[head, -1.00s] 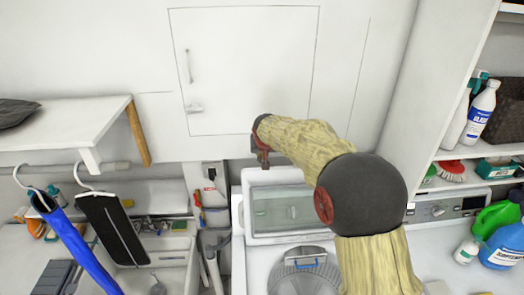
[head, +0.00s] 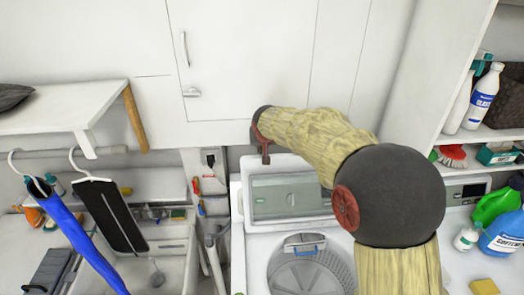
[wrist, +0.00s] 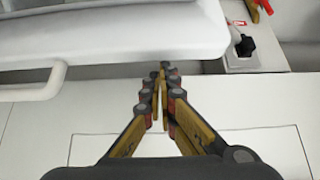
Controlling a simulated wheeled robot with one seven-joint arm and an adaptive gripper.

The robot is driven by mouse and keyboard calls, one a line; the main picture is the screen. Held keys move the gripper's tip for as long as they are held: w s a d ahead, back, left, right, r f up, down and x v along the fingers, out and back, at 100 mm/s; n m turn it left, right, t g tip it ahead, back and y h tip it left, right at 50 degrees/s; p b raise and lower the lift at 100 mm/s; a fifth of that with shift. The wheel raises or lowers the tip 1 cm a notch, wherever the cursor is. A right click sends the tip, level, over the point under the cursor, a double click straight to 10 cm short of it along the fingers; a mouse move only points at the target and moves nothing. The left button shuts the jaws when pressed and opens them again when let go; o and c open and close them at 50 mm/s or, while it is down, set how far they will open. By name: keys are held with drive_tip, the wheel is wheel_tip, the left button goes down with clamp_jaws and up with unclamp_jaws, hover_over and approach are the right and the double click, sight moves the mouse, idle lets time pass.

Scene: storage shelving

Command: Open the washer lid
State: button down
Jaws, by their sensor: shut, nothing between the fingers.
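The washer (head: 245,243) stands below my arm, with its round drum opening (head: 312,268) uncovered in the head view. Its lid (head: 288,195), white with a greenish window, is raised and leans back behind the opening. My gripper (head: 265,156) points down at the lid's upper left edge; I cannot tell whether it touches. In the wrist view, my gripper (wrist: 163,70) is shut and empty, its fingertips together. A white rounded panel (wrist: 110,35), which looks like the lid's back, lies just beyond the fingertips to the upper left.
A white wall cupboard (head: 245,60) is close behind the gripper. An outlet with a plug (head: 211,160) is to the left. A hanging rail with a blue item (head: 70,235) stands farther left. Shelves with bottles (head: 483,95) and detergent jugs (head: 505,235) are at right.

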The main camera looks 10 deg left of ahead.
drive_tip(key=shift+s+d+f+b, duration=0.1)
drive_tip(key=shift+s+f+b, duration=0.1)
drive_tip(key=shift+s+b, duration=0.3)
drive_tip(key=shift+s+d+f+b, duration=0.15)
drive_tip(key=shift+s+b, duration=0.2)
drive_tip(key=shift+b, duration=0.2)
drive_tip(key=s+d+b, duration=0.1)
drive_tip(key=s+b, duration=0.4)
drive_tip(key=s, duration=0.1)
drive_tip(key=shift+s+t, duration=0.15)
drive_tip(key=shift+t, duration=0.15)
